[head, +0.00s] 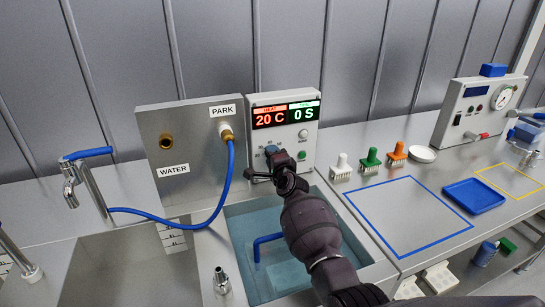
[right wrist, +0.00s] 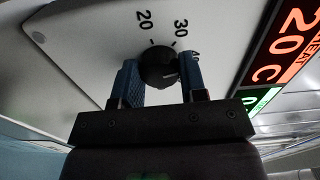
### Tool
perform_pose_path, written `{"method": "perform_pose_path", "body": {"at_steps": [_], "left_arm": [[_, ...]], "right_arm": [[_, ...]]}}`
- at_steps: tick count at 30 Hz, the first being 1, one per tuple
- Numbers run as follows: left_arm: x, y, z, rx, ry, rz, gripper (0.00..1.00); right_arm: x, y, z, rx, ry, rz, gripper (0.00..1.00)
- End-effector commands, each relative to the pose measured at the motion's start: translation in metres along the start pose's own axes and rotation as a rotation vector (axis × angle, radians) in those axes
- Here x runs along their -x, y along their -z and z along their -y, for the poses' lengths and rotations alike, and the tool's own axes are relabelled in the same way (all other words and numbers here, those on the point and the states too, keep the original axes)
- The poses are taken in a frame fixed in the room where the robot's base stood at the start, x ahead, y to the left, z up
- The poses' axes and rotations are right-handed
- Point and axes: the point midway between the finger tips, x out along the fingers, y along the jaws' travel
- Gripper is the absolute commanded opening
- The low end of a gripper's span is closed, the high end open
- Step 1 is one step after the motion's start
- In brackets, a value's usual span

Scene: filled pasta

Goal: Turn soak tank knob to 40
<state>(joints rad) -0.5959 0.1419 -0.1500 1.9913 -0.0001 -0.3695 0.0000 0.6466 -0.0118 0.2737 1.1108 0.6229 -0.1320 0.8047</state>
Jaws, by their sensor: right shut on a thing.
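The soak tank control panel (head: 285,135) stands behind the water-filled tank (head: 235,225). Its red display reads 20 C and its green one 0 S. The dark round knob (right wrist: 159,62) shows in the right wrist view, with the printed marks 20 and 30 above it; another mark is partly hidden by the right finger. My right gripper (right wrist: 160,75) has its two blue-padded fingers on either side of the knob, shut on it. In the head view my right gripper (head: 270,165) covers most of the knob. I cannot make out a pointer on the knob. My left gripper is not in view.
A steel water panel (head: 190,170) with a blue hose stands left of the control panel. White, green (head: 371,160) and orange brushes stand to the right, behind a blue-outlined square. A blue tray (head: 474,196) lies further right. A metal fitting (head: 221,280) stands on the tank's left rim.

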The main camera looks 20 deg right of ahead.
Motion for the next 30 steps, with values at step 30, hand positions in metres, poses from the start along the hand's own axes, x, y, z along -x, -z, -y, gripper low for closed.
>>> {"method": "perform_pose_path", "body": {"at_steps": [30], "left_arm": [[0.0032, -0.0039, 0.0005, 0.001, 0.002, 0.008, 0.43]], "right_arm": [[0.0001, 0.0000, 0.0000, -0.214, -0.001, 0.000, 0.45]]}}
